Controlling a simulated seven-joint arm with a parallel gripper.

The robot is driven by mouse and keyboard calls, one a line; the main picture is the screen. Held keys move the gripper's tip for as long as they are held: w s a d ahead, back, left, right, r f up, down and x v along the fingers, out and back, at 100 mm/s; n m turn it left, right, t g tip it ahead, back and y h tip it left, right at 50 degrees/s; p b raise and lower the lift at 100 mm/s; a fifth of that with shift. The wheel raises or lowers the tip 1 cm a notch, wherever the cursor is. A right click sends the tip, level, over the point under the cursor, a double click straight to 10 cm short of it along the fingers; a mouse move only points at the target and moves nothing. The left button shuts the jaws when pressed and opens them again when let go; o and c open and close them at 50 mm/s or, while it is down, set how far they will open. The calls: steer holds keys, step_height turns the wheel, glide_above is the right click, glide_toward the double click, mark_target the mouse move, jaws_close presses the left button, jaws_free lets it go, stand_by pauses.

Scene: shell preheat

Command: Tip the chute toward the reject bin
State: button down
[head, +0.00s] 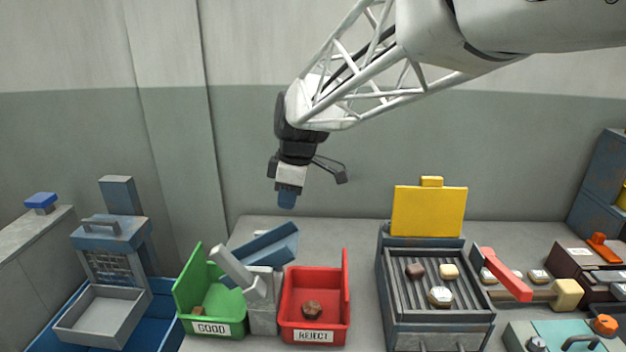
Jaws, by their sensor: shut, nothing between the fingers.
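The chute is a blue trough (268,243) on a grey stand (263,318) between two bins. Its left end is low over the green bin and its right end is raised, so it slopes toward the green side. A pale grey bar (236,268) crosses in front of it. The red bin (290,338), labelled REJECT, stands right of the stand and holds one brown piece (312,310). The green bin (183,299), labelled GOOD, stands on the left with a brown piece (198,311) partly visible inside. My gripper (287,204) hangs pointing down above the chute, apart from it, shut and empty.
A grill (437,318) with a raised yellow lid (428,212) and several pieces stands right of the red bin. A red bar (507,275) lies beyond it. A blue machine with a grey tray (100,318) is at left. Open air surrounds my gripper.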

glide_above(293, 248)
steer(key=a, duration=0.2)
step_height(293, 248, down, 6)
steer(key=shift+f, duration=0.25)
steer(key=f, duration=0.1)
steer(key=d+f, duration=0.1)
steer(key=shift+d+f, duration=0.2)
steer(key=shift+f, duration=0.1)
steer(key=shift+d+f, duration=0.35)
steer(key=shift+f, duration=0.2)
